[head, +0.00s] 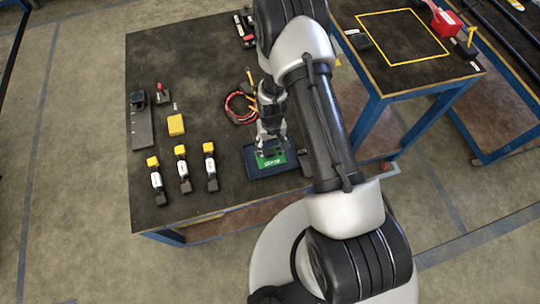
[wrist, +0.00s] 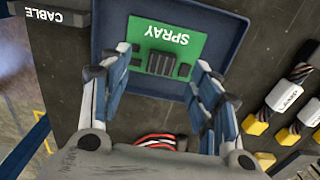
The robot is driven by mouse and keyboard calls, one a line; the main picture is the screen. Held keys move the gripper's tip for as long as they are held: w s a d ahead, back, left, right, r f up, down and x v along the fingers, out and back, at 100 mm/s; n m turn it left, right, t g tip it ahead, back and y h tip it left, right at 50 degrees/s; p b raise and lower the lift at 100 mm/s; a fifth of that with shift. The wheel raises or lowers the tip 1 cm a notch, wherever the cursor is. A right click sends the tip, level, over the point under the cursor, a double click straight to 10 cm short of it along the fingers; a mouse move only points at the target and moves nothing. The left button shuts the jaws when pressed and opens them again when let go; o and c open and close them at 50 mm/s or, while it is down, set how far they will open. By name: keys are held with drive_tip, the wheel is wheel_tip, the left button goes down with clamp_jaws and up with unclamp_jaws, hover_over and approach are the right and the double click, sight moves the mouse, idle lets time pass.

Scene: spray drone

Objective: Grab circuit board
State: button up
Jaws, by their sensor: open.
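The circuit board is a green board (wrist: 166,47) marked SPRAY, with dark components on it. It lies in a shallow dark blue tray (wrist: 219,12) and also shows in the head view (head: 271,161) near the table's front edge. My gripper (wrist: 160,82) is open, with one finger on each side of the board in the wrist view. In the head view my gripper (head: 268,150) points down over the tray and hides part of the board. I cannot tell whether the fingers touch it.
A yellow block (head: 176,125) and a coil of red and black cable (head: 238,106) lie farther back on the dark table (head: 190,70). A second table with a yellow square outline (head: 402,12) is at the right.

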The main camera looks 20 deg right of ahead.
sight(270, 154)
drive_tip(key=f+b, duration=0.1)
drive_tip(key=f, duration=0.1)
drive_tip(key=f+b, duration=0.1)
drive_tip(key=f, duration=0.2)
drive_tip(key=shift+s+a+f, duration=0.1)
drive_tip(key=shift+a, duration=0.1)
drive_tip(key=c, duration=1.2)
drive_tip(key=shift+o, duration=0.2)
